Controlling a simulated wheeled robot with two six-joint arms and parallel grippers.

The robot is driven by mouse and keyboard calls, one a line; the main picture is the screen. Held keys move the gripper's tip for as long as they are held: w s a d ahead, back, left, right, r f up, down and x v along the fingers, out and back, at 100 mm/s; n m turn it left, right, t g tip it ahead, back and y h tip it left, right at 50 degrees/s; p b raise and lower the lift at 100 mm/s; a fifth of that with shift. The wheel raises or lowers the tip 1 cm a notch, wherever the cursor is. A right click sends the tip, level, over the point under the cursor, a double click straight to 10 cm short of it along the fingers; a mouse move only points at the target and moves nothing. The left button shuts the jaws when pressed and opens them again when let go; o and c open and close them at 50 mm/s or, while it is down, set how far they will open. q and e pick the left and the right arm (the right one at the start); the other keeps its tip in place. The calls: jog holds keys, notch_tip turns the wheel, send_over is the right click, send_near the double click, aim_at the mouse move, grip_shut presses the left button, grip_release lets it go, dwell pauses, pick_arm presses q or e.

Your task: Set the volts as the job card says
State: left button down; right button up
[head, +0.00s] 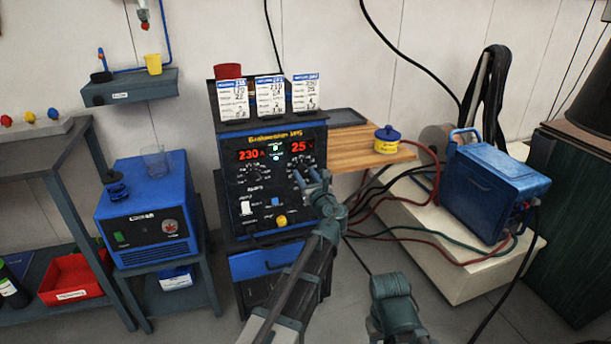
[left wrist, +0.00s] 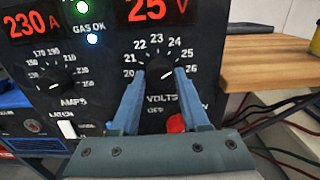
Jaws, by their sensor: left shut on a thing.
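The welder's black panel (head: 240,190) faces me, with red displays reading 230 A and 25 V (head: 302,148); the 25 V display (left wrist: 157,10) also shows in the left wrist view. My left gripper (head: 312,180) is shut on the volts knob (left wrist: 160,76), one blue finger on each side. The knob's scale shows 20 to 26, and its pale mark points to the upper right. Three job cards (head: 233,101), (head: 270,96), (head: 306,93) stand on top of the welder; their small print is mostly unreadable.
Cables run right toward a blue box (head: 490,190).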

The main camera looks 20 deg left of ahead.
dwell(0.4)
pick_arm(q)
jog(key=shift+c, duration=2)
grip_release()
jog(key=v, duration=1.4)
